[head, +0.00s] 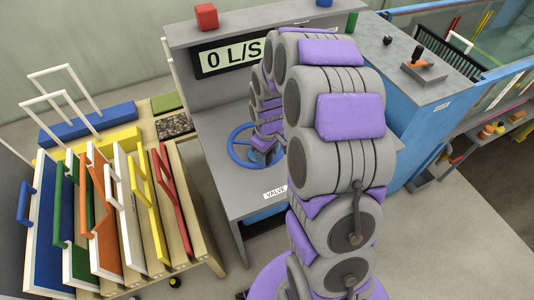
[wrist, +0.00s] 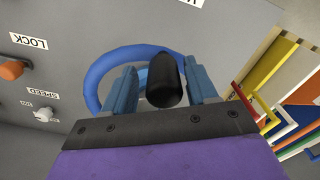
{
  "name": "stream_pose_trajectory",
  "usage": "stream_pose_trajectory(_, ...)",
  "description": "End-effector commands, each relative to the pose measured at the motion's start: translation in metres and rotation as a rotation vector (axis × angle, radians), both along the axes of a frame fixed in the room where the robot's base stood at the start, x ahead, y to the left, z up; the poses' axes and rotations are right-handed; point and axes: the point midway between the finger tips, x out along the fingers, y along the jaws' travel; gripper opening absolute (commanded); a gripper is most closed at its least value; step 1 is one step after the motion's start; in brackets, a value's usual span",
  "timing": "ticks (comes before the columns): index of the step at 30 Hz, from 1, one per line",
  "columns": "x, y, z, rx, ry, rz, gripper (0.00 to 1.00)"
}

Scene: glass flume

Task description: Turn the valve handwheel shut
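The blue valve handwheel (head: 240,148) lies on the grey bench behind the VALVE label (head: 275,191). My arm hides its right part in the head view. In the wrist view its blue rim (wrist: 100,75) curves behind my fingers, and its black knob (wrist: 163,82) stands between them. My gripper (wrist: 161,88) has its two blue fingers apart, one on each side of the knob. A narrow gap shows left of the knob; the knob overlaps the right finger's edge, so contact there is unclear. The display (head: 230,54) reads 0 L/S.
A rack of coloured framed panels (head: 110,215) stands to the left. A red block (head: 206,16) sits on the shelf above the display. In the wrist view, an orange knob (wrist: 13,69) and a white knob (wrist: 43,115) are left of the wheel. Floor is clear at right.

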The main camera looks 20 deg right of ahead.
Motion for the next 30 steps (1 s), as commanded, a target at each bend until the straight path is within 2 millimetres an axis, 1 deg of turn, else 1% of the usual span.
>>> stream_pose_trajectory(8, -0.002, 0.001, 0.001, 0.0, 0.004, 0.001, 0.59)
stream_pose_trajectory(11, -0.002, 0.001, 0.007, 0.0, 0.004, 0.001, 0.59)
stream_pose_trajectory(13, -0.001, 0.001, 0.017, 0.001, 0.003, 0.001, 0.59)
stream_pose_trajectory(17, 0.0, 0.0, 0.043, 0.0, -0.003, 0.0, 0.59)
stream_pose_trajectory(21, 0.001, 0.0, 0.075, 0.0, -0.004, 0.0, 0.59)
stream_pose_trajectory(30, 0.001, -0.001, 0.139, 0.0, -0.004, 0.001, 0.59)
